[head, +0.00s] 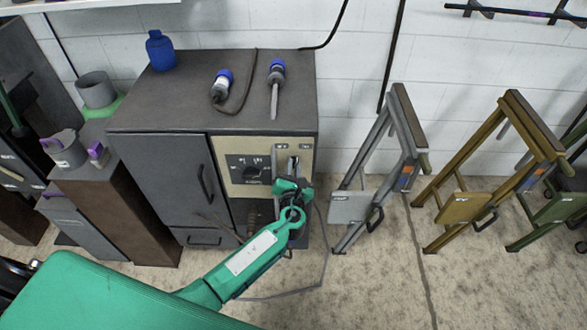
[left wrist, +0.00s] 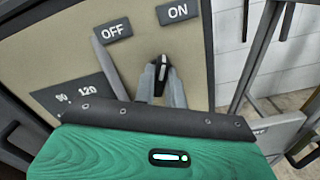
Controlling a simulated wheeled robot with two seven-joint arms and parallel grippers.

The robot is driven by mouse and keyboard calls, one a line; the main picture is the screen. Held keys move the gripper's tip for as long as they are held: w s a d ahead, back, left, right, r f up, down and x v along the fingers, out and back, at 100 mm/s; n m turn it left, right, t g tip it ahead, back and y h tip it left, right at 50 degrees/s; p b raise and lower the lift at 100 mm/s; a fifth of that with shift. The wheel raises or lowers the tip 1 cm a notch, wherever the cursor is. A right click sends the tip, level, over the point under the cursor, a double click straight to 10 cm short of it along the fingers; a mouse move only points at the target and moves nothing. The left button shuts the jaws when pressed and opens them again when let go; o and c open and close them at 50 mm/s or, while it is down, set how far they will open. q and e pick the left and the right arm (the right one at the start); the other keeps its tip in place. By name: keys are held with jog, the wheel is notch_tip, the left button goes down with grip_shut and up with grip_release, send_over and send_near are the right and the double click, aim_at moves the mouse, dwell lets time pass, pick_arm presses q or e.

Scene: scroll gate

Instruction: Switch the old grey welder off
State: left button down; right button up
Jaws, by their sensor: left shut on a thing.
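The old grey welder (head: 262,105) is a dark grey cabinet against the wall, with a beige control panel (head: 231,186) on its front right. In the left wrist view the panel carries an OFF label (left wrist: 112,30) on the left and an ON label (left wrist: 178,12) on the right. A small black switch lever (left wrist: 162,72) with a white stripe sits below them, pointing up and nearer ON. My left gripper (head: 293,175) is at this switch; its grey fingertips (left wrist: 162,88) are shut on the lever. The lever's base is hidden by the gripper. My right gripper is not in view.
A blue bottle (head: 160,50) and two blue-ended tools (head: 277,82) (head: 221,88) lie or stand on the welder's top. A dial (head: 251,172) is left of the switch. A grey trestle (head: 366,175) and an ochre one (head: 475,190) stand to the right, with floor between.

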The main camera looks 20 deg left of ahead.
pick_arm(q)
jog(key=shift+s+f+n+b, duration=0.1)
jog(key=shift+n+b, duration=1.65)
jog(key=shift+n, duration=1.6)
jog(key=shift+f+n+b, duration=0.1)
jog(key=shift+n+b, duration=1.65)
jog(key=shift+n, duration=1.6)
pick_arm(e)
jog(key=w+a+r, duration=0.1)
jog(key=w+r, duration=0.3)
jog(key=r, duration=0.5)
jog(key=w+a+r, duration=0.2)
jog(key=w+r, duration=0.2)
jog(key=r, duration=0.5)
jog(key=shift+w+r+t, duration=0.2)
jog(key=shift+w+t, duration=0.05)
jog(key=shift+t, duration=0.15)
pick_arm(q)
jog(key=c, duration=1.5)
grip_release()
jog(key=shift+r, duration=0.15)
jog(key=shift+o, duration=0.2)
